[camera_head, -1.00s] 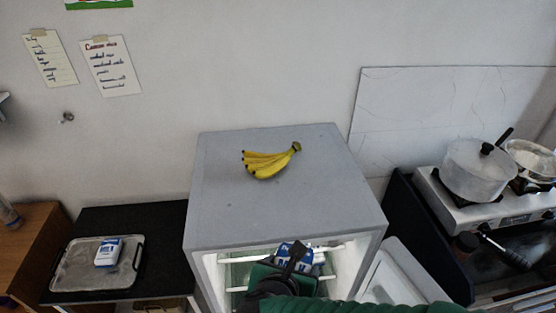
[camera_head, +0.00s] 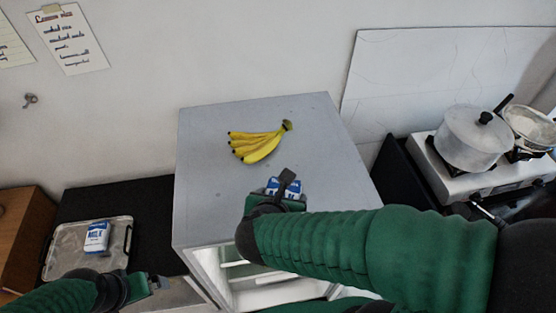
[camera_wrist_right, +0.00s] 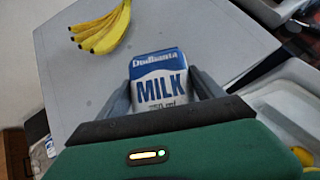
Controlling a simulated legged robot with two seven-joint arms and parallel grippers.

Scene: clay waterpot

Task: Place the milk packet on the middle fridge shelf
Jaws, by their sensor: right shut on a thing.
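My right gripper (camera_head: 288,184) is shut on a blue-and-white milk packet (camera_head: 270,188), in front of and above the fridge top's front part in the head view. In the right wrist view the packet (camera_wrist_right: 162,88) shows its MILK label between the two fingers. The grey fridge (camera_head: 205,215) is open at the front; its lit inside and a shelf (camera_head: 236,263) show below my right arm, which hides much of it. A second milk packet (camera_head: 97,236) lies on a tray (camera_head: 65,262) at the left. My left gripper (camera_head: 152,284) is near that tray; its jaw opening is unclear.
Bananas (camera_head: 258,143) lie on the fridge top and also show in the right wrist view (camera_wrist_right: 103,27). A stove (camera_head: 455,178) with a lidded pot (camera_head: 468,140) stands at the right. The tray rests on a black table (camera_head: 140,215).

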